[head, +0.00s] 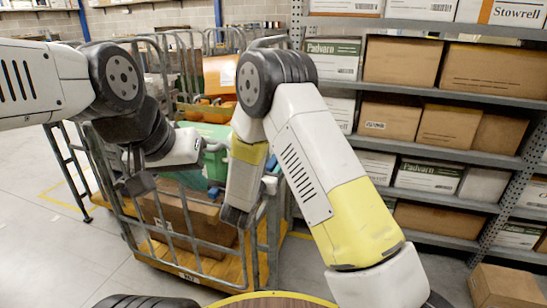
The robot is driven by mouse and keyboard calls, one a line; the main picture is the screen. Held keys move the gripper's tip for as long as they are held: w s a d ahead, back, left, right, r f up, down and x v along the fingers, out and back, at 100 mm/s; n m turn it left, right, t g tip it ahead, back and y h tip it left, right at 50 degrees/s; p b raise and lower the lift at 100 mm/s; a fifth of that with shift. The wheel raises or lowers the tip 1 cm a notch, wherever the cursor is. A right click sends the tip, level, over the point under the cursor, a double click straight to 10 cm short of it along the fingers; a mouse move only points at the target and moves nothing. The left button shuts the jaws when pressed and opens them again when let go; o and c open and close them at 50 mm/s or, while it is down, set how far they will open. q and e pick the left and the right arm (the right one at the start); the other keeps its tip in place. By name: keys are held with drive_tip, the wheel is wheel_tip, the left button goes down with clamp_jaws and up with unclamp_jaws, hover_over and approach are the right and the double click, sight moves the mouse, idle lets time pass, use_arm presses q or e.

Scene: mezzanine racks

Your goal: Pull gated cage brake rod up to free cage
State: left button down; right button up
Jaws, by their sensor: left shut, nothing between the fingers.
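The gated cage (176,262) stands in front of me, with grey tubular bars and a yellow-orange base. It holds a brown cardboard box and green and orange items. My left gripper (135,178) is shut and empty, by the cage's near left bars; I cannot tell whether it touches them. My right gripper (236,215) hangs in front of the cage's near right side, partly shown end-on, so its fingers are unclear. I cannot make out the brake rod for sure; my arms cover parts of the cage front.
Grey racks (440,152) with cardboard and white boxes stand close on the right. A cardboard box (505,288) sits on the floor at lower right. More cages (222,42) stand behind. The floor (40,255) at left is clear.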

sight(273, 158)
drive_tip(key=shift+x, duration=1.7)
drive_tip(key=shift+c, duration=0.4)
clamp_jaws()
